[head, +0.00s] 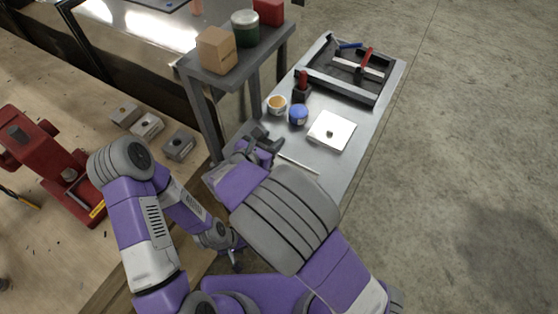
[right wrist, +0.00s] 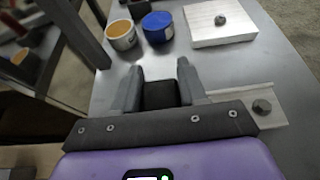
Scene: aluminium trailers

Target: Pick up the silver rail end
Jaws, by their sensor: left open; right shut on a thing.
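Several small metal blocks, each with a round spot on top, sit on the wooden bench in the head view. The brightest, a silver block (head: 147,125), lies between two greyer ones and looks like the silver rail end. My right gripper (head: 265,143) is over the grey metal table, well to the right of these blocks. In the right wrist view its fingers (right wrist: 160,90) are shut on a dark block (right wrist: 160,96), mostly hidden by the gripper. My left gripper (head: 236,264) is open, low in the head view beside the bench edge, partly hidden by my arms.
A pale strip (head: 300,164) with a bolt head lies beside my right gripper. A white plate (head: 330,134), a blue-lidded jar (head: 298,115), an orange-topped cup (head: 276,104) and a tool tray (head: 386,91) stand on the table. A raised shelf (head: 262,55) and red vise (head: 45,160) flank the blocks.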

